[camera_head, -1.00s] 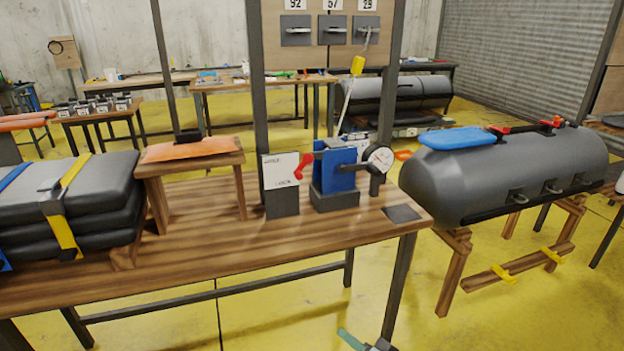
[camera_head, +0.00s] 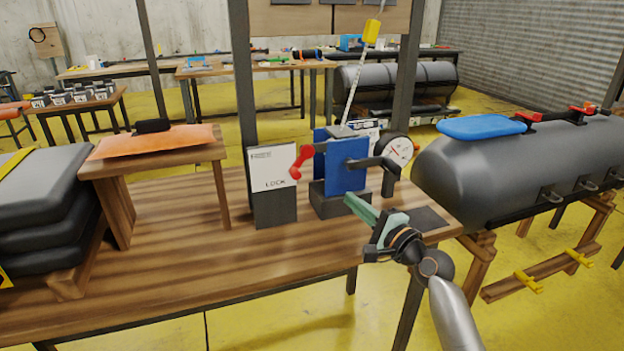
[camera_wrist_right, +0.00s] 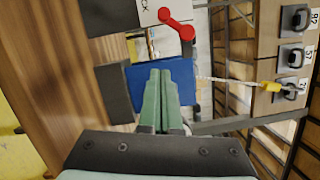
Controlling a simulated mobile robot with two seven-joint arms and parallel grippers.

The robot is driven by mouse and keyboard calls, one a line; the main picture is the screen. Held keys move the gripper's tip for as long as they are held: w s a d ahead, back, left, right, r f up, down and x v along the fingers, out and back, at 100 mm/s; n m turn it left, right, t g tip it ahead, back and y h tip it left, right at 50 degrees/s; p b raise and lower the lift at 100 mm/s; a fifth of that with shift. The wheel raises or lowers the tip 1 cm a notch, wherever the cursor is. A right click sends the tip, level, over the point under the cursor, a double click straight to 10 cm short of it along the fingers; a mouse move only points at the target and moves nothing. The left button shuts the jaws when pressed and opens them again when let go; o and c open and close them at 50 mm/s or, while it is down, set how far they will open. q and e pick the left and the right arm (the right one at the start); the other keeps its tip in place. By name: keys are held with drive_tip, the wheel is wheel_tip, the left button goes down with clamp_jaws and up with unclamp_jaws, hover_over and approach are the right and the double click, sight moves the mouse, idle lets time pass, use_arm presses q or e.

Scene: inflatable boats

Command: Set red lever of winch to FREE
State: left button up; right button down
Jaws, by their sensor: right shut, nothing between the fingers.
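The blue winch (camera_head: 345,165) stands on a dark base on the wooden bench. Its red lever (camera_head: 299,161) sticks out on the left side, beside a white sign (camera_head: 273,167) with the word LOCK legible. In the right wrist view the red lever (camera_wrist_right: 177,24) is at the top and the blue winch body (camera_wrist_right: 135,88) is behind the fingers. My right gripper (camera_head: 358,207) is shut and empty, in front of the winch and right of the lever, apart from the lever. Its green fingers (camera_wrist_right: 161,100) are together in the wrist view. My left gripper is out of view.
A round gauge (camera_head: 398,151) and a dark crank handle stand right of the winch. An orange pouch (camera_head: 153,142) lies on a small wooden stand at left. A grey tube (camera_head: 530,165) with a blue pad is at right. The bench front is clear.

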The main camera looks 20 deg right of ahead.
drive_tip(key=shift+s, duration=0.1)
drive_tip(key=b, duration=0.2)
approach(301, 164)
drive_tip(key=w+d+f, duration=0.3)
drive_tip(key=w, duration=0.2)
drive_tip(key=a, duration=0.1)
drive_tip(key=a+p, duration=0.1)
drive_tip(key=a, duration=0.1)
drive_tip(key=a+r, duration=0.1)
drive_tip(key=shift+w+a+p, duration=0.15)
drive_tip(key=shift+w+p, duration=0.15)
drive_tip(key=shift+w, duration=0.1)
